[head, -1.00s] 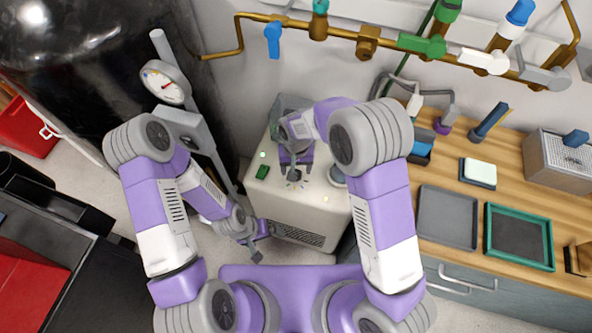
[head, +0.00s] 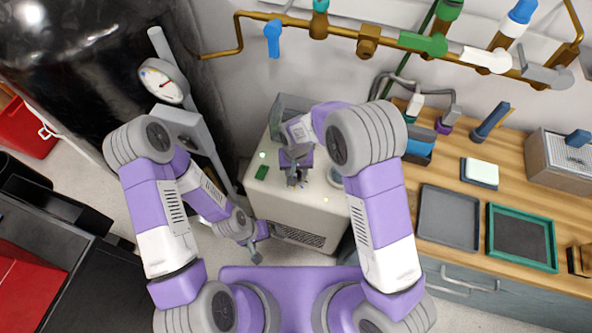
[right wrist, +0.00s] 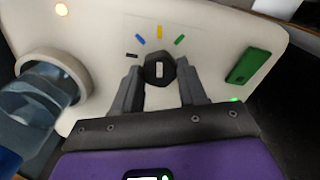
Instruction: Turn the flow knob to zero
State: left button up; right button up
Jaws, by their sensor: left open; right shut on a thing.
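The flow knob (right wrist: 159,69) is dark and many-sided, with a white mark, on the pale top of a cabinet-like unit (head: 318,210). Black, blue, yellow (right wrist: 159,31) and green marks fan around its far side in the right wrist view. The white mark stands nearly upright there, roughly in line with the yellow mark. My right gripper (right wrist: 158,88) is shut on the knob, one finger on each side; in the head view the gripper (head: 295,182) hides most of the knob. My left gripper (head: 257,255) is open and empty, low by the unit's front left.
A green switch (right wrist: 243,66) and a round-necked clear vessel (right wrist: 45,95) sit on the unit's top. A gauge (head: 164,81) on a post stands left. Pipes with valves (head: 423,44) run along the wall. A wooden bench with trays (head: 447,217) lies right.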

jog(key=shift+n, duration=0.4)
jog(key=n+p, duration=0.1)
jog(key=n, duration=0.1)
jog(key=shift+n, duration=0.4)
jog(key=n+p, duration=0.1)
jog(key=n, duration=0.3)
jog(key=shift+n, duration=0.3)
jog(key=n, duration=0.4)
jog(key=shift+a+p, duration=0.1)
jog(key=shift+p, duration=0.25)
jog(key=shift+s+n+p, duration=0.1)
jog(key=shift+n+p, duration=0.25)
jog(key=shift+n, duration=1.45)
jog(key=o, duration=1.1)
jog(key=shift+c, duration=0.2)
